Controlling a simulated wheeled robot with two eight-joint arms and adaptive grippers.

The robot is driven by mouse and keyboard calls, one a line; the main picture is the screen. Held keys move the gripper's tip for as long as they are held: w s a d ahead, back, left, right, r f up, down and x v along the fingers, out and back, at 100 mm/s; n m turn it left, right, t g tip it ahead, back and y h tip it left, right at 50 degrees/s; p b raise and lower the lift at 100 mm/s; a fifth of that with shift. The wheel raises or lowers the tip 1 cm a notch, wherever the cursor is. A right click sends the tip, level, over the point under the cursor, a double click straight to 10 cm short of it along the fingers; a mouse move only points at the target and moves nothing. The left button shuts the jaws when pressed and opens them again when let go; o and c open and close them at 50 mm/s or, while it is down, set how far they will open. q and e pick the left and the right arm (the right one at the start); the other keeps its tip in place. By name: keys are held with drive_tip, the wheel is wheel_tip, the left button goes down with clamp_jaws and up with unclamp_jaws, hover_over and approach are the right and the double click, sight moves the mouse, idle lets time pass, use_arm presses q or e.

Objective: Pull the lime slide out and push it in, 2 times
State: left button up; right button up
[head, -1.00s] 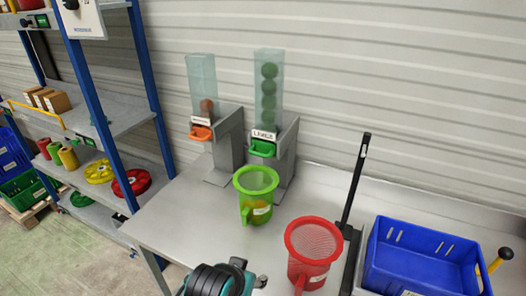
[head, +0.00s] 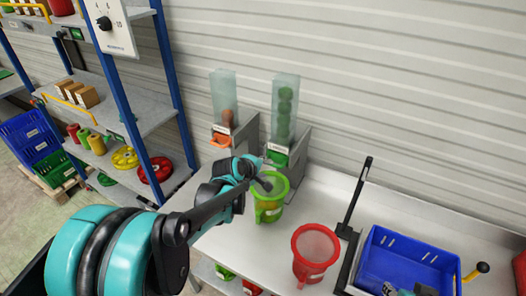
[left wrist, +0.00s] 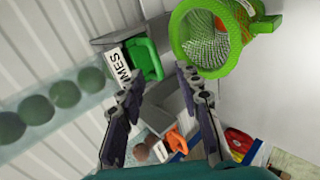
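The lime dispenser is a clear tube (head: 285,105) of green limes on a grey stand, with a green slide handle (head: 277,158) at its front. In the left wrist view the green slide (left wrist: 146,60) sits beside the LIMES label (left wrist: 118,68), just beyond my fingertips. My left gripper (head: 262,178) is in front of the dispenser, over the green strainer (head: 268,208). In the left wrist view my left gripper (left wrist: 158,78) is open, with nothing between its fingers. Teal and grey parts at the bottom edge seem to be my right gripper (head: 391,289), mostly cut off.
A second dispenser with an orange slide (head: 221,140) stands to the left. A red strainer (head: 315,250), a black upright lever (head: 354,200) and a blue crate (head: 410,258) are to the right. Shelves stand at the left.

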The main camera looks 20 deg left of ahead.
sight(273, 165)
use_arm(q)
drive_tip(key=shift+n, duration=0.5)
drive_tip(key=b+x, duration=0.1)
drive_tip(key=x, duration=0.2)
drive_tip(key=b+x, duration=0.2)
drive_tip(key=x, duration=0.1)
drive_tip(key=a+b+x, duration=0.1)
drive_tip(key=b+x, duration=0.1)
drive_tip(key=x, duration=0.2)
drive_tip(key=shift+w+r, duration=0.15)
drive_tip(key=shift+r, duration=0.1)
drive_tip(key=shift+w+f, duration=0.1)
drive_tip(key=shift+w, duration=0.2)
use_arm(e)
wheel_tip(273, 165, down, 5)
drive_tip(key=shift+s+r, duration=0.1)
drive_tip(key=shift+s, duration=0.05)
use_arm(q)
clamp_jaws()
